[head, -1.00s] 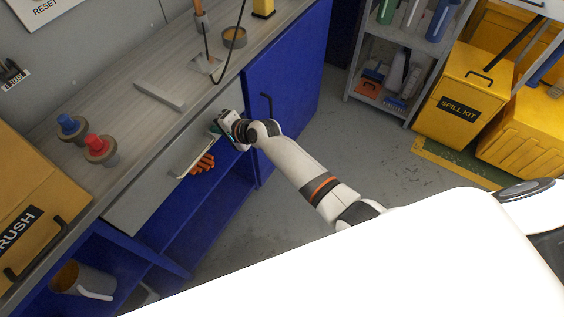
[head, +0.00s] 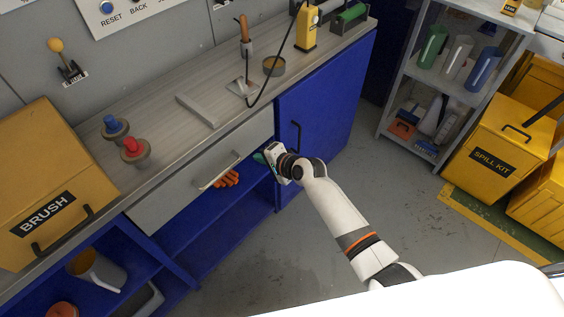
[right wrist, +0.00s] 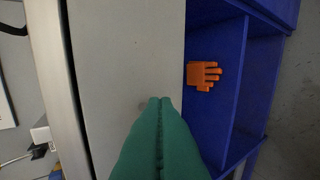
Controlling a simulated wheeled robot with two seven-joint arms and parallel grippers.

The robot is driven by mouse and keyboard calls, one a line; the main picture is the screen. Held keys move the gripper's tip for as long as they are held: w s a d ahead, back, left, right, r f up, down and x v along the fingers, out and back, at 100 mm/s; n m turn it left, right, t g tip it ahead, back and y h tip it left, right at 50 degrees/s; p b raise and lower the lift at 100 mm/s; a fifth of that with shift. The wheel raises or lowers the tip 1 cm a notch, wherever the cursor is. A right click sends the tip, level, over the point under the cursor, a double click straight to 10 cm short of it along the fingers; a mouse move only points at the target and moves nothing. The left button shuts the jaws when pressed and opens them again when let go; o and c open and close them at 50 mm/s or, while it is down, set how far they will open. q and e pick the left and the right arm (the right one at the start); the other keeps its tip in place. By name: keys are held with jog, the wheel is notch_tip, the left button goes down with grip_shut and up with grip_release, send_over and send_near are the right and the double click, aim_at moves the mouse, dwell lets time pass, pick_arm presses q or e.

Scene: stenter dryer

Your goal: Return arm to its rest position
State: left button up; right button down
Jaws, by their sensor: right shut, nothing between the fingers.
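My right arm (head: 345,222) reaches from the lower right toward the front of the blue workbench in the head view. Its right gripper (head: 262,158) is beside the right end of the grey drawer front (head: 165,205). In the right wrist view the green fingers of the gripper (right wrist: 160,100) are together with nothing between them, and the pale drawer front (right wrist: 125,60) lies ahead of them. My left gripper is not in view.
An orange glove (head: 226,180) lies on the open blue shelf below the drawer handle (head: 218,172). A blue cabinet door (head: 325,110) is right of the gripper. Open grey floor (head: 290,250) lies in front. A yellow spill kit bin (head: 490,150) stands at right.

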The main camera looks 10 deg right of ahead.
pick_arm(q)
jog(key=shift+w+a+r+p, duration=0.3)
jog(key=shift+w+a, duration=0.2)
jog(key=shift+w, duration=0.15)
pick_arm(e)
jog(key=v, duration=0.6)
jog(key=shift+s, duration=0.2)
